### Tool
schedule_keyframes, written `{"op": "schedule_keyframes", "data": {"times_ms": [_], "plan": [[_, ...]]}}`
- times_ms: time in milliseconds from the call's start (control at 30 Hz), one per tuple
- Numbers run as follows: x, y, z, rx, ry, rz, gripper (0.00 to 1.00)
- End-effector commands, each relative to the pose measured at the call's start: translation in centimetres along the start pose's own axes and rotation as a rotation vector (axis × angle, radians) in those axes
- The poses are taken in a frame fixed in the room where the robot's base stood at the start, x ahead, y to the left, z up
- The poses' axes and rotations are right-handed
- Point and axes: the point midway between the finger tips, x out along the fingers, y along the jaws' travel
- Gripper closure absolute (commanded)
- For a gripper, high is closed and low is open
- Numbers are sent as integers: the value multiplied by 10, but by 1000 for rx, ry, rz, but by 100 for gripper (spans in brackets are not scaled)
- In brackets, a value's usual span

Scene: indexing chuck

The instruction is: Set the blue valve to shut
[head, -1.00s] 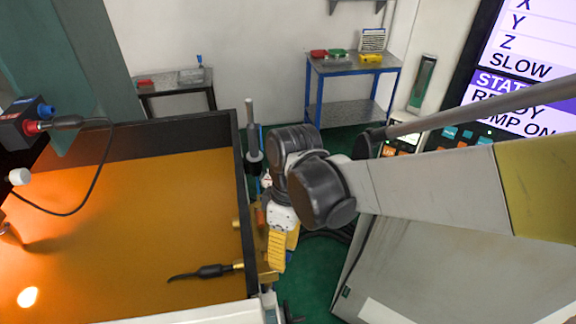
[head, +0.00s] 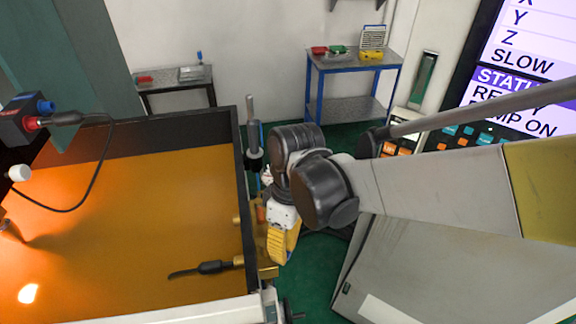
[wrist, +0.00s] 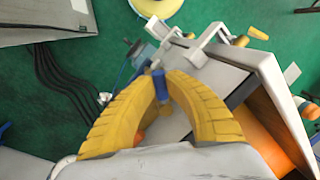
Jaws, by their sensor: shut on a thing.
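My gripper (head: 276,262) is at the right side of the orange-lit tank, its yellow fingers pointing down. In the wrist view the yellow fingertips (wrist: 160,80) come together on a small blue piece, the blue valve's handle (wrist: 160,86). The fingers hide much of the handle, and the valve body cannot be made out clearly. In the head view the gripper and wrist cover the valve. I cannot read its setting.
The tank (head: 243,190) has a dark raised rim. A grey post (head: 252,135) stands by the rim. The control console (head: 440,260) is close on the right. Green floor lies between.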

Motion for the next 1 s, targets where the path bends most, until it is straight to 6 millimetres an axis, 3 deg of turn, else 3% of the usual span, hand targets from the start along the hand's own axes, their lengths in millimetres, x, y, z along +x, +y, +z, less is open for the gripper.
{"op": "schedule_keyframes", "data": {"times_ms": [600,1000], "plan": [[5,-18,-2,421,82,0,100],[5,-23,-5,535,105,-1,100]]}}
